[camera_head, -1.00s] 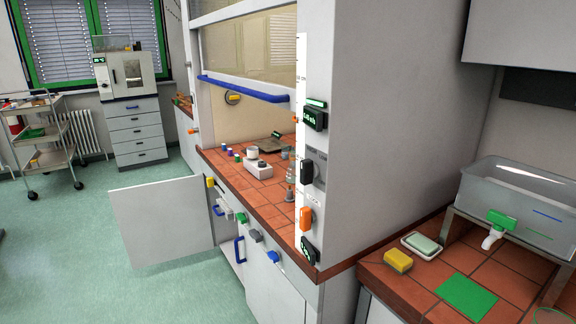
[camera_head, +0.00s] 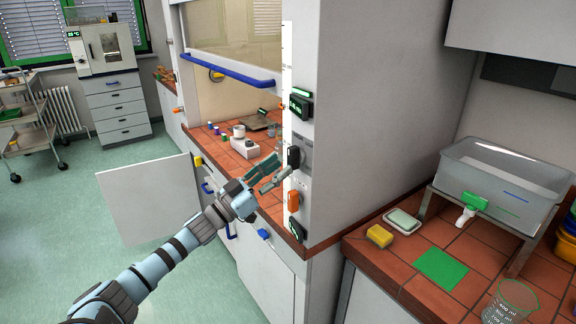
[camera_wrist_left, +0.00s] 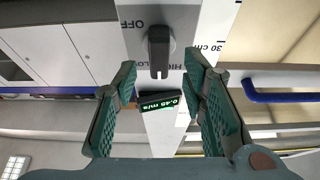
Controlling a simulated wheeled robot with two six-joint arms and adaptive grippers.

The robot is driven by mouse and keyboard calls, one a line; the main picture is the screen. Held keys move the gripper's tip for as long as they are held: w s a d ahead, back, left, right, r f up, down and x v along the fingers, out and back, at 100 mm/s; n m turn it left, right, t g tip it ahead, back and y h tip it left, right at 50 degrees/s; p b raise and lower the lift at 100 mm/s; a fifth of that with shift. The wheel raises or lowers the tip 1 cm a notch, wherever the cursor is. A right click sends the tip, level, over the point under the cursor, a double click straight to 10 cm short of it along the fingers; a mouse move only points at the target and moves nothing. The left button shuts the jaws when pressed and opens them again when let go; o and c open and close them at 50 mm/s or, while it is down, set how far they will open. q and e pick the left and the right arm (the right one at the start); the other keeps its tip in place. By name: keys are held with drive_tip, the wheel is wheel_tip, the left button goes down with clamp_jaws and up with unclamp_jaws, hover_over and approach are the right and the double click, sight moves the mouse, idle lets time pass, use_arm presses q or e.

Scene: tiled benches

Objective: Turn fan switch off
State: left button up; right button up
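The fan switch is a dark knob (camera_head: 293,158) on the front post of the fume hood. In the left wrist view the knob (camera_wrist_left: 158,50) stands out from a light panel marked OFF, LOW and HIGH. Its grip lies along the picture's vertical; which mark it is set to I cannot tell. My left gripper (camera_head: 273,173) is open and empty, just in front of the post near the knob. In the left wrist view its two green fingers (camera_wrist_left: 162,78) are spread, with the knob ahead between them, apart from both. My right gripper is not in view.
A lit display (camera_wrist_left: 161,103) reading 0.45 m/s is on the same post. An orange fitting (camera_head: 293,201) sits below the knob. A blue sash handle (camera_head: 228,77) runs across the hood. An open cabinet door (camera_head: 150,200) stands at left. A water tank (camera_head: 500,185) is on the right bench.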

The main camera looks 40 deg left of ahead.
sight(288, 160)
use_arm(q)
drive_tip(key=x, duration=0.4)
drive_tip(key=shift+d+r+p, duration=0.1)
drive_tip(key=shift+r+p, duration=0.05)
drive_tip(key=shift+p, duration=0.25)
drive_tip(key=shift+s, duration=0.1)
drive_tip(key=shift+c, duration=0.5)
clamp_jaws()
drive_tip(key=shift+f, duration=0.25)
